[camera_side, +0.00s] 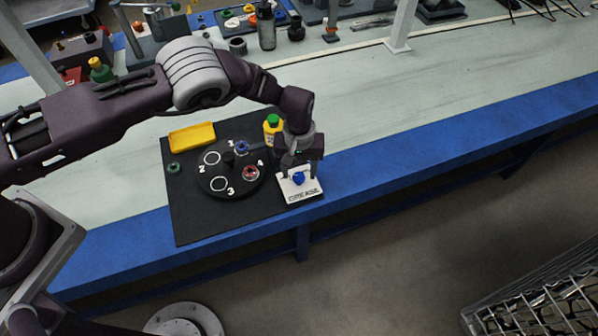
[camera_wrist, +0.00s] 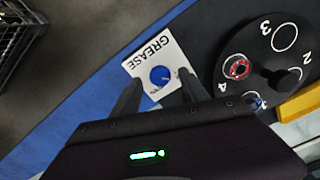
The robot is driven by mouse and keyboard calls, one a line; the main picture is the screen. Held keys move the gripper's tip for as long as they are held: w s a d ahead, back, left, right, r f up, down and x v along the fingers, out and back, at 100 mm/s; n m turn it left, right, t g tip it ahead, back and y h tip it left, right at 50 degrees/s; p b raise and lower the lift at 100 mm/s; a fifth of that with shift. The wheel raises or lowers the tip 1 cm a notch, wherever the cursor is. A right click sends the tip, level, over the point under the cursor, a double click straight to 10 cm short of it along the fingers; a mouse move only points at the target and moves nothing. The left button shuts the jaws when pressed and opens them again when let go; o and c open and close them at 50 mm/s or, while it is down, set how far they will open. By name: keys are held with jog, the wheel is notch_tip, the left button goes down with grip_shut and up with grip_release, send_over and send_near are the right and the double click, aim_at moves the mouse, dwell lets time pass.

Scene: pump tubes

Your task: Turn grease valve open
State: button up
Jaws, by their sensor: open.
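The grease valve is a round blue knob (camera_side: 299,178) on a white plate (camera_side: 304,194) marked GREASE, at the right front of the black mat. The knob (camera_wrist: 160,76) and plate (camera_wrist: 146,54) also show in the wrist view, the knob with a light pointer line toward its lower right. My gripper (camera_side: 299,172) points down just over the plate. In the wrist view its two dark fingers (camera_wrist: 158,98) are spread apart, one on each side below the knob. It holds nothing. I cannot tell whether the fingertips touch the knob.
A black turntable (camera_side: 230,176) with numbered circles lies left of the plate, with a red ring at 4 and a blue one near 1. A yellow tray (camera_side: 192,137), green ring (camera_side: 174,168) and yellow bottle (camera_side: 272,127) stand nearby. The bench's blue front edge (camera_side: 400,145) is close.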

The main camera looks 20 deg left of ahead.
jog(key=shift+f, duration=0.85)
grip_shut()
jog(key=shift+m, duration=0.3)
jog(key=m, duration=0.3)
jog(key=shift+m, duration=0.3)
jog(key=m, duration=0.4)
jog(key=shift+m, duration=0.3)
jog(key=m, duration=0.4)
jog(key=shift+m, duration=2.8)
